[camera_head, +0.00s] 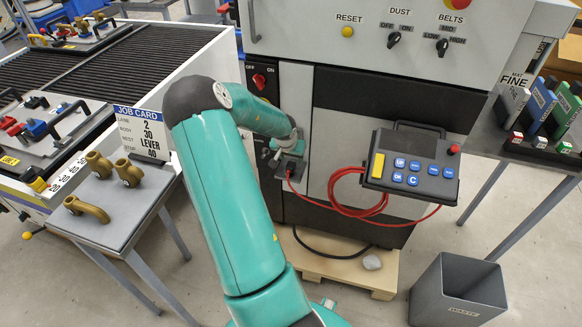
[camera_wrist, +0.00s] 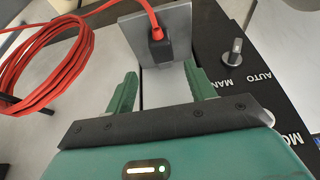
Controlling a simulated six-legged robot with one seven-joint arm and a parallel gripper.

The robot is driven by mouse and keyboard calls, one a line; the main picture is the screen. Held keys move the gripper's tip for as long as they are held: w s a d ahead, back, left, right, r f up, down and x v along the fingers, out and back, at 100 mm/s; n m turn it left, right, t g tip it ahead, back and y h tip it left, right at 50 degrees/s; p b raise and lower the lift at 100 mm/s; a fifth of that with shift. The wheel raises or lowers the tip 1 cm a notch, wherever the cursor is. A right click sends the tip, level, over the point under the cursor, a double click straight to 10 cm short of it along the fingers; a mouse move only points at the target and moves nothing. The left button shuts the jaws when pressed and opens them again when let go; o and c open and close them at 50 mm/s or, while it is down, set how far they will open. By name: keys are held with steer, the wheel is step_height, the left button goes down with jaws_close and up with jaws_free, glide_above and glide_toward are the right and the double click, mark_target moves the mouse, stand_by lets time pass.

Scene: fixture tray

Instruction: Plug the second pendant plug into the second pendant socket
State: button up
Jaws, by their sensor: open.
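The plug (camera_wrist: 157,47) is a small dark block on the end of a red cable. It sits against a grey plate (camera_wrist: 178,22) on the machine front; how deep it is seated cannot be told, and the socket opening is hidden. My gripper (camera_wrist: 160,71) is open, with its green fingers apart and empty, just short of the plug. In the head view my gripper (camera_head: 284,150) is at the machine front, partly hidden by my arm. The red cable (camera_head: 345,205) loops to the pendant (camera_head: 412,166), a dark box with blue buttons and a yellow bar.
Coiled red cable (camera_wrist: 40,65) hangs left of my fingers in the wrist view. A MANUAL/AUTO knob (camera_wrist: 235,50) is at right. A side table (camera_head: 110,205) with brass parts stands left. A grey waste bin (camera_head: 460,285) stands right, near a wooden pallet (camera_head: 335,268).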

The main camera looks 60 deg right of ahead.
mark_target(291, 163)
steer(key=shift+f, duration=0.1)
steer(key=x, duration=0.5)
steer(key=shift+w+a, duration=0.1)
steer(key=shift+w, duration=0.15)
steer(key=c, duration=1)
